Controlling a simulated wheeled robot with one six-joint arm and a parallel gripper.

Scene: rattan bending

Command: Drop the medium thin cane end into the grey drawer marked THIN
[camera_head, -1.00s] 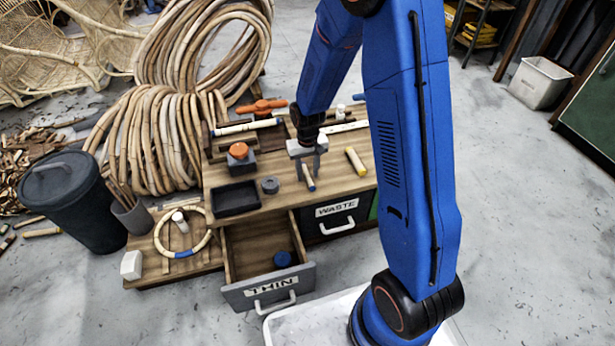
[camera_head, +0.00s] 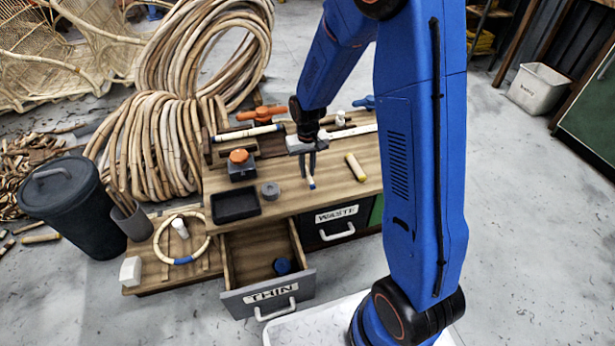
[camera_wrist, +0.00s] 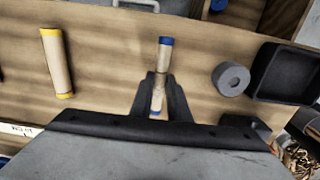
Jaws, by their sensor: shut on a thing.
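My gripper (camera_head: 308,172) points down at the bench top and is shut on a short thin cane piece (camera_head: 312,184) with blue-banded ends. In the wrist view the cane (camera_wrist: 164,62) lies between the two dark fingers (camera_wrist: 161,92), its blue end sticking out past the tips. I cannot tell whether it touches the wood. The grey drawer marked THIN (camera_head: 272,293) is pulled open below the bench front, to the left of my gripper. A blue-topped object (camera_head: 282,266) is inside it.
A thicker yellow-banded cane (camera_head: 356,168) lies right of my gripper. A grey ring (camera_head: 270,190) and a black tray (camera_head: 235,204) lie to its left. The WASTE drawer (camera_head: 337,214) is shut. An orange-topped block (camera_head: 241,165) stands behind the tray.

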